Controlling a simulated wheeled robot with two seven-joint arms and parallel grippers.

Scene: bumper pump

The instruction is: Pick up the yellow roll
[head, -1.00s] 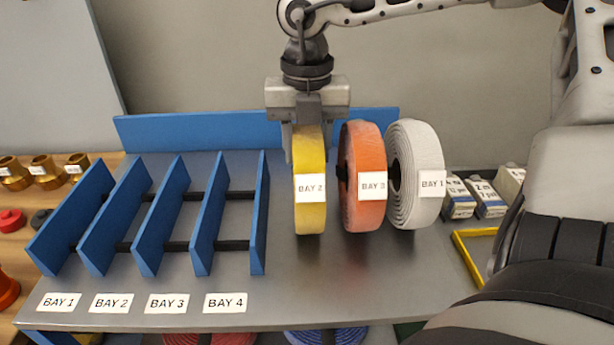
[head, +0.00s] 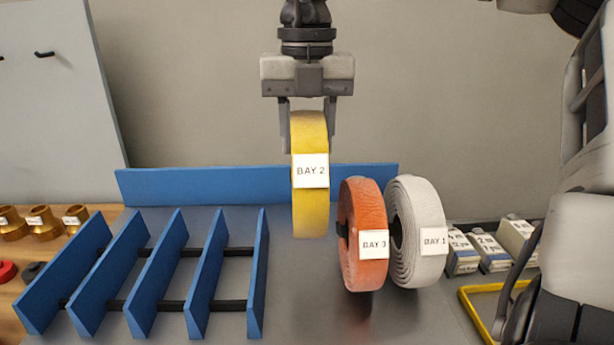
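The yellow roll (head: 310,215) carries a white BAY 2 label and hangs upright in the air, higher than the other rolls. My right gripper (head: 308,130) is above it, with one finger on each side of its top, shut on it. The roll's lower edge overlaps the blue back rail and grey table in the picture. My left gripper is not in view.
An orange roll (head: 362,265) labelled BAY 3 and a white roll (head: 418,225) labelled BAY 1 stand close together at right. A blue slotted rack (head: 150,275) stands at left. A blue rail (head: 230,184) runs behind. Small boxes (head: 489,250) sit at right.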

